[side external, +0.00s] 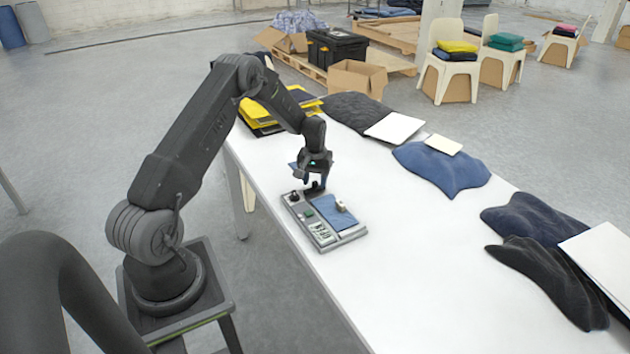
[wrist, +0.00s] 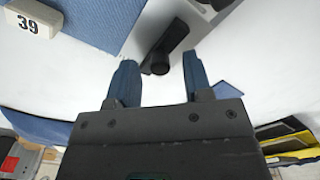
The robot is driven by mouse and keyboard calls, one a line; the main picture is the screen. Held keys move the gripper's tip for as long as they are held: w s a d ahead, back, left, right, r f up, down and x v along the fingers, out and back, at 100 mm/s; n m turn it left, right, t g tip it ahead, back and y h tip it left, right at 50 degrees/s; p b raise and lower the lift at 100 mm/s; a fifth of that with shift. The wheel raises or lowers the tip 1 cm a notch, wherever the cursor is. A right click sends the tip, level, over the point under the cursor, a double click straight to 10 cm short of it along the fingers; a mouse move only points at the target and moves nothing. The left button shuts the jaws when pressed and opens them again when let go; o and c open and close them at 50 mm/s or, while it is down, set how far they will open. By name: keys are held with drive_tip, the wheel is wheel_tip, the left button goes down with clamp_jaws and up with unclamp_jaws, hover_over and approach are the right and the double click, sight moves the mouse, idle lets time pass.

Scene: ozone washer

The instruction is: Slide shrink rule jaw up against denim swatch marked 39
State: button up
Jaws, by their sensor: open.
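A grey shrink rule board (side external: 352,235) lies on the white table. A blue denim swatch (side external: 329,214) lies on it with a small pale block (side external: 341,206); in the wrist view the swatch (wrist: 95,20) carries this block, marked 39 (wrist: 28,22). My gripper (side external: 314,184) is above the board's far end. In the wrist view my gripper (wrist: 161,66) is open, its blue fingers on either side of the knob, apparently not touching it.
A black knob (side external: 293,197) and green part (side external: 308,212) are on the board's left side. Folded yellow and dark cloths (side external: 262,118) lie at the table's far end. Blue cloth (side external: 445,168) and dark cloths (side external: 545,270) lie along the right; the table between is clear.

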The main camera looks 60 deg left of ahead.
drive_tip(key=shift+f, duration=0.25)
drive_tip(key=c, duration=0.6)
drive_tip(key=d, duration=0.5)
drive_tip(key=o, duration=0.6)
drive_tip(key=shift+r, duration=0.1)
wheel_tip(320, 180, up, 14)
idle(0.3)
